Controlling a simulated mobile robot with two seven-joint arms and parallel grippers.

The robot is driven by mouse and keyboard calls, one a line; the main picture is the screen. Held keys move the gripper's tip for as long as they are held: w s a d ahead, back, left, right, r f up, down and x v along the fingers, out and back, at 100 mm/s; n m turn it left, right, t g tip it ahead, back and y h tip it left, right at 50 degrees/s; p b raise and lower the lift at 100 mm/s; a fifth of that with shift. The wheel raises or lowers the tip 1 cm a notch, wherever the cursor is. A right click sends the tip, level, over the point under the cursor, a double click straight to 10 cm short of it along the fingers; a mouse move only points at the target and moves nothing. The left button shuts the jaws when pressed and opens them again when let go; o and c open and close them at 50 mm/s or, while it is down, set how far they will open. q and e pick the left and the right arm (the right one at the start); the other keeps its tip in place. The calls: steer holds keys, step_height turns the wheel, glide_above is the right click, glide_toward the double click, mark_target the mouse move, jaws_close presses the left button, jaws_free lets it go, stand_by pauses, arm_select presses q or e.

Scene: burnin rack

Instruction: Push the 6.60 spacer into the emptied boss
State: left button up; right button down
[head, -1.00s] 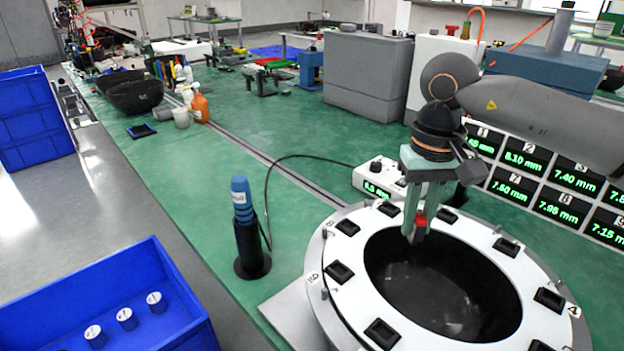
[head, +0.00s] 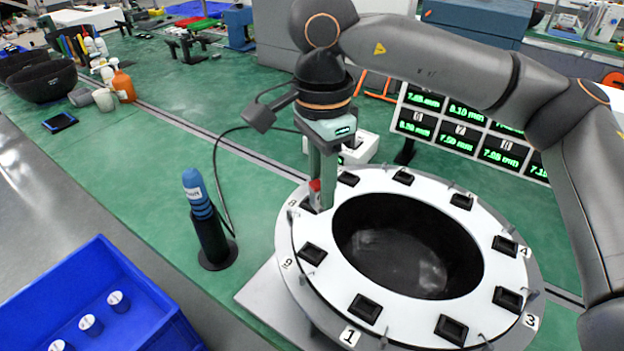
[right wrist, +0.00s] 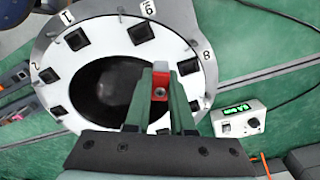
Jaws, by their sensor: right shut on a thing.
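My right gripper (head: 318,192) is shut on a small red piece (head: 316,186) at the back-left rim of the white ring (head: 385,178). In the right wrist view, the red piece (right wrist: 160,82) sits between the green fingers and shows a dark round hole. No size is readable on it, so I cannot tell whether it is the 6.60 spacer. Black square bosses, such as one near label 9 (head: 313,253), stand around the ring. The fingers partly hide a boss near label 8, and contact cannot be told. I cannot tell which boss is empty. My left gripper is out of view.
A blue bin (head: 100,262) with white-topped cylinders (head: 118,301) stands at front left. A blue-topped tool sits in a black stand (head: 213,245), its cable running behind the ring. A white readout box (right wrist: 238,118) and a panel of green readings (head: 470,134) stand behind.

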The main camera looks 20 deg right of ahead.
mark_target(315, 189)
steer(key=s+m, duration=0.1)
steer(key=m, duration=0.1)
steer(key=a+r+m+p, duration=0.1)
steer(key=m, duration=0.1)
steer(key=s+a+r+m, duration=0.1)
steer(key=m, duration=0.2)
steer(key=shift+s+r, duration=0.15)
steer(key=shift+s, duration=0.15)
steer(key=m, duration=0.2)
steer(key=s+m+p, duration=0.1)
steer(key=a+r+m, duration=0.1)
steer(key=m, duration=0.1)
steer(key=shift+s+r+m, duration=0.1)
steer(key=shift+s+m, duration=0.2)
steer(key=shift+s, duration=0.05)
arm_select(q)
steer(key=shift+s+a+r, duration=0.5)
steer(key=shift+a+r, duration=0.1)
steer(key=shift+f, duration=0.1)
